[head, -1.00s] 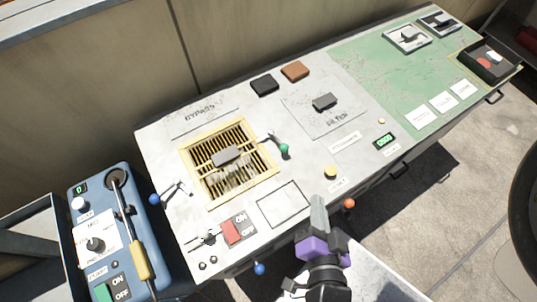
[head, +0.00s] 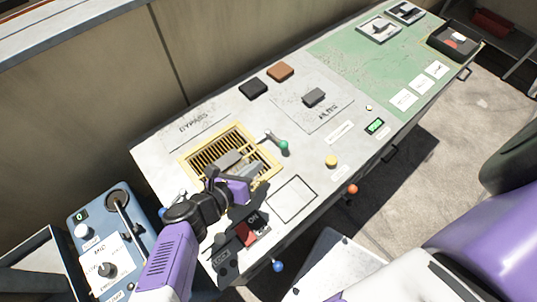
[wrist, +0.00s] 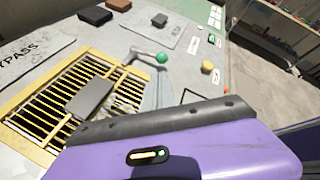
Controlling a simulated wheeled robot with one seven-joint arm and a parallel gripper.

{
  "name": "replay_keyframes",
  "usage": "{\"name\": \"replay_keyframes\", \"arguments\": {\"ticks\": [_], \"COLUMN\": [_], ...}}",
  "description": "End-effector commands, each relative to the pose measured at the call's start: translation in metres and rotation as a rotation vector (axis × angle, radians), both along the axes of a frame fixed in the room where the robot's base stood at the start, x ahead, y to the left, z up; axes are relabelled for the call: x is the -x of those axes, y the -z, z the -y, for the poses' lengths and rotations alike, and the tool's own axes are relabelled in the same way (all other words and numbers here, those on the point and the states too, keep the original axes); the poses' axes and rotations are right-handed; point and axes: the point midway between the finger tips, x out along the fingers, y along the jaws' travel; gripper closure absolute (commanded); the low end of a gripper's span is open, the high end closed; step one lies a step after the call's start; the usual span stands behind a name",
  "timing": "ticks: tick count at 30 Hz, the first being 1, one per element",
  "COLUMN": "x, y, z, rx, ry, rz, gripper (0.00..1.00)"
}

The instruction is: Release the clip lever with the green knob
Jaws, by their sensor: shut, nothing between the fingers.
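The clip lever (head: 270,136) is a short metal arm at the right edge of the yellow-framed grille (head: 188,166), ending in a green knob (head: 284,145). In the wrist view, the green knob (wrist: 161,58) is at upper centre, with its lever (wrist: 138,54) reaching left to the grille frame. My gripper (head: 256,171) is shut and empty, over the grille's lower right part, below and left of the knob in the head view and apart from it. A grey block (head: 228,160) sits on the grille, and my gripper partly hides that area.
A yellow button (head: 331,162) and an outlined square (head: 291,199) are to the right. A red switch (head: 246,234) is in front. Orange (head: 352,189) and blue (head: 278,266) knobs stick out at the front edge. Black (head: 253,89) and brown (head: 281,72) blocks are behind.

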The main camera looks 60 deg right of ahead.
Motion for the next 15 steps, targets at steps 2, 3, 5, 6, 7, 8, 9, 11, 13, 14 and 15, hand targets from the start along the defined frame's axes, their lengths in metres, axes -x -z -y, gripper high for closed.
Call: {"name": "replay_keyframes", "arguments": {"ticks": [2, 3, 5, 6, 7, 8, 9, 11, 13, 14, 15], "x": [-0.01, -0.012, -0.012, -0.01, -0.009, -0.007, -0.006, -0.004, -0.004, -0.004, -0.004], "y": [0.003, 0.003, 0.005, 0.006, 0.006, 0.005, 0.005, 0.004, 0.004, 0.004, 0.004], "z": [-0.012, -0.016, -0.021, -0.023, -0.023, -0.023, -0.023, -0.023, -0.023, -0.023, -0.023], "rx": [-0.009, -0.01, -0.012, -0.009, -0.005, -0.002, 0.004, 0.01, 0.013, 0.014, 0.014], "ry": [0.063, 0.099, 0.148, 0.181, 0.202, 0.22, 0.241, 0.262, 0.275, 0.278, 0.281], "rz": [0.131, 0.19, 0.266, 0.308, 0.336, 0.361, 0.389, 0.419, 0.444, 0.451, 0.456], "gripper": [1.0, 1.0, 1.0, 1.0, 1.0, 1.0, 1.0, 1.0, 1.0, 1.0, 1.0]}}
